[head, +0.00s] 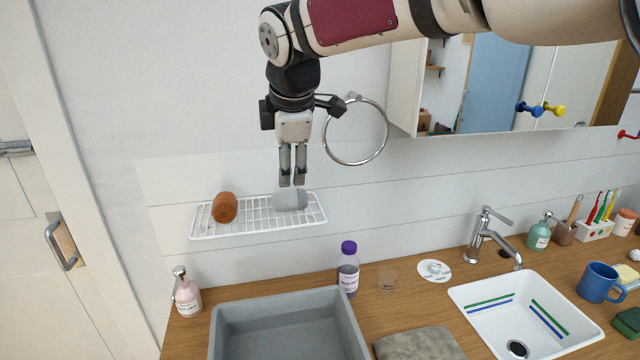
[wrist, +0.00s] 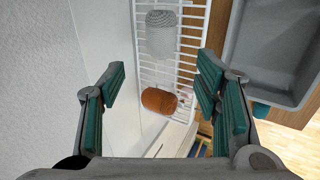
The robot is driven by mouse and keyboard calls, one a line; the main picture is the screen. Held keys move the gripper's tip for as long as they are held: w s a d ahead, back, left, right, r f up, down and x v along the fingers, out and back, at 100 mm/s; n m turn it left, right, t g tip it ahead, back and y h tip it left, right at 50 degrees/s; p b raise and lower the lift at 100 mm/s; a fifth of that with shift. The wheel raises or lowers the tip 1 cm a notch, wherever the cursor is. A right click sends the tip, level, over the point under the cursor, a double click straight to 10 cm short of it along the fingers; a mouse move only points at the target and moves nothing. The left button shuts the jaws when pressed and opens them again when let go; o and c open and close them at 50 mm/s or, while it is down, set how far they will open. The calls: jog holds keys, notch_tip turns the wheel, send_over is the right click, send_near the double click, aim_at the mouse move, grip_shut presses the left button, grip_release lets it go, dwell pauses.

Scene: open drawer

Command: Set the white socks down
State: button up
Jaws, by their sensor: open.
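The white socks (head: 290,200), a pale grey-white roll, lie on the right part of the white wire shelf (head: 262,229) on the wall. In the wrist view the socks (wrist: 161,34) lie on the wire bars, beyond my fingertips. My gripper (head: 292,184) points down just above the socks in the head view. In the wrist view my gripper (wrist: 161,78) has its fingers spread wide with nothing between them. I cannot tell whether the fingertips touch the socks.
An orange-brown roll (head: 224,207) lies on the shelf's left part. A towel ring (head: 356,131) hangs close to the right of my wrist. Below are a grey tub (head: 290,303), a purple-capped bottle (head: 348,268) and a white sink (head: 478,294).

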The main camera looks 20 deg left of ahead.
jog(key=s+d+r+m+h, duration=0.1)
jog(key=s+d+m, duration=0.25)
jog(key=d, duration=0.65)
jog(key=s+d+r+m+h, duration=0.1)
jog(key=s+d+m, duration=0.1)
jog(key=d+m, duration=0.5)
jog(key=s+d+r+m+h, duration=0.1)
jog(key=s+d+m, duration=0.15)
jog(key=d, duration=0.95)
jog(key=s+d+f+m, duration=0.4)
jog(key=s+d+m, duration=0.1)
jog(key=s+d, duration=0.2)
jog(key=s+d+f+m, duration=0.4)
jog(key=s+d+m, duration=0.2)
jog(key=s, duration=0.4)
jog(key=shift+d, duration=0.55)
